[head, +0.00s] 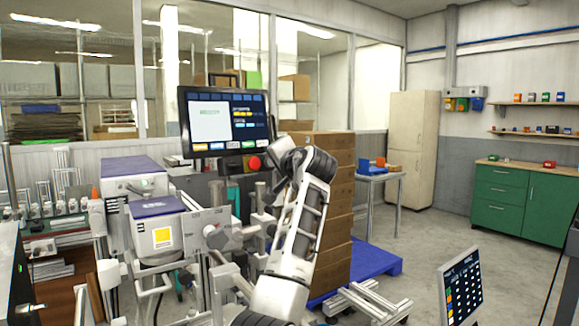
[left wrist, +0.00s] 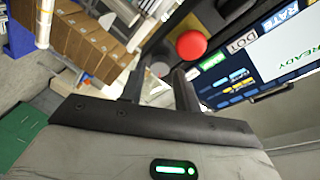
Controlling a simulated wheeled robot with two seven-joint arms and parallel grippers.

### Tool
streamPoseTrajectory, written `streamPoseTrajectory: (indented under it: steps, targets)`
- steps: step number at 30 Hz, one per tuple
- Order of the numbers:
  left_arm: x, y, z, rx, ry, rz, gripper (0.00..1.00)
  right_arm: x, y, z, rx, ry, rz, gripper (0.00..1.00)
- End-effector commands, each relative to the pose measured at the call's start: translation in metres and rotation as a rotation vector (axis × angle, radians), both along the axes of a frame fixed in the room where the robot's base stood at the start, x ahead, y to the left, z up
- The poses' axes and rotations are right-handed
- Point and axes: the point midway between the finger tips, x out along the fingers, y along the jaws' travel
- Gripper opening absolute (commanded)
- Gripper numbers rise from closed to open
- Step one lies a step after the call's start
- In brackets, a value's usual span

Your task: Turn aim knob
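My left gripper (left wrist: 158,80) shows in the left wrist view with its two dark fingers apart and nothing clearly held. A small pale round part (left wrist: 160,69) shows in the gap beyond the fingertips; I cannot tell whether it is the aim knob. A red round button (left wrist: 191,45) sits past the fingers beside the screen (left wrist: 270,55). In the head view the red button (head: 254,162) is under the lower right corner of the screen (head: 226,122). My left arm stands right of it, and its fingertips are not clear there. No aim knob label is readable. My right gripper is not in view.
A machine with a yellow-marked box (head: 163,238) fills the left. Stacked cartons (head: 336,205) stand on a blue pallet (head: 375,259) close behind my left arm. A tilted tablet-like panel (head: 461,287) is at lower right. Open floor lies before the green cabinet (head: 520,205).

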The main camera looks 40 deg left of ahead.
Motion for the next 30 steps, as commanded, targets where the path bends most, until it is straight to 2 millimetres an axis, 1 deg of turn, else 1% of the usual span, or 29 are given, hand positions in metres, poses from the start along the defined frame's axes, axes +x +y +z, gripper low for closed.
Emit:
streamPoseTrajectory:
  steps: [1, 5, 6, 12, 15, 18, 24, 30]
  targets:
    - [-0.003, -0.009, -0.002, 0.000, -0.003, -0.004, 0.32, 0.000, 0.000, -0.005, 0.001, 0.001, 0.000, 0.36]
    - [-0.017, -0.035, 0.000, 0.000, -0.004, -0.003, 0.32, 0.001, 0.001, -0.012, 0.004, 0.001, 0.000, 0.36]
    - [-0.021, -0.044, 0.001, -0.001, -0.004, -0.005, 0.32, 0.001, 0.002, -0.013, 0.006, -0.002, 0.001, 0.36]
    - [-0.043, -0.087, 0.006, -0.001, -0.002, -0.004, 0.32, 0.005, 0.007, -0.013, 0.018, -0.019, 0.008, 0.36]
    - [-0.052, -0.104, 0.009, -0.001, -0.002, -0.003, 0.32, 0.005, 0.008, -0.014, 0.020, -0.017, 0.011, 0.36]
    - [-0.058, -0.118, 0.011, 0.000, 0.000, -0.004, 0.32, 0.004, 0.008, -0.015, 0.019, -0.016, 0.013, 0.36]
    - [-0.065, -0.130, 0.014, -0.001, 0.001, -0.002, 0.32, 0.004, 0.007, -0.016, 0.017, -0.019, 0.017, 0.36]
    - [-0.066, -0.131, 0.014, 0.000, 0.002, -0.001, 0.32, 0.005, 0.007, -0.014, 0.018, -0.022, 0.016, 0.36]
